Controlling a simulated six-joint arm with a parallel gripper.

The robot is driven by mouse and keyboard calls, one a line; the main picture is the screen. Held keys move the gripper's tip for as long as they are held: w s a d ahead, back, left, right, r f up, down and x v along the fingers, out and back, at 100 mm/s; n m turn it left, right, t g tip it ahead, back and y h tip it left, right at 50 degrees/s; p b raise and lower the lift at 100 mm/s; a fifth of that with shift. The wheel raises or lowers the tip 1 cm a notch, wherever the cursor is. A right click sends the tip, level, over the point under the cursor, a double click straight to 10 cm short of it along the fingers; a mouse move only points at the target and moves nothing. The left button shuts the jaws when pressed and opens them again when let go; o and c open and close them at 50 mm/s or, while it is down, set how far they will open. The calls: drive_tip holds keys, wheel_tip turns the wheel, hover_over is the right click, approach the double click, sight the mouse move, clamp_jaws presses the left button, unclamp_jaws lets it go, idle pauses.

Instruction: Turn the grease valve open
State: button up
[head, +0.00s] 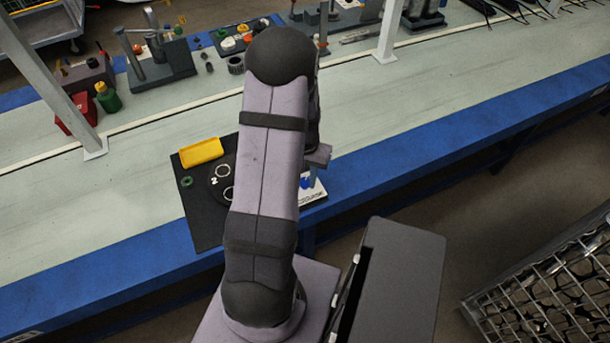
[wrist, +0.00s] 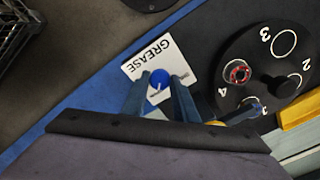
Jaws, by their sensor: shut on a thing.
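The grease valve is a round blue knob (wrist: 160,79) on a white plate (wrist: 150,57) lettered GREASE. A small pale mark shows on the knob's lower part in the wrist view. My gripper (wrist: 160,84) has its two blue-grey fingers on either side of the knob and is shut on it. In the head view a bit of the blue knob (head: 306,183) and the white plate (head: 316,195) show at the right edge of the black board. My own arm hides most of the gripper there.
Close to the plate is a black disc (wrist: 256,47) with numbered white rings, a red ring (wrist: 237,72) and a black centre knob (wrist: 280,86). A yellow block (head: 201,151) and a green ring (head: 187,182) lie on the board (head: 205,225). The bench beyond has open room.

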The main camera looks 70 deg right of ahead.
drive_tip(key=shift+m, duration=0.3)
drive_tip(key=o, duration=1.1)
drive_tip(key=shift+c, duration=0.2)
drive_tip(key=shift+r, duration=0.1)
drive_tip(key=shift+r, duration=3.6)
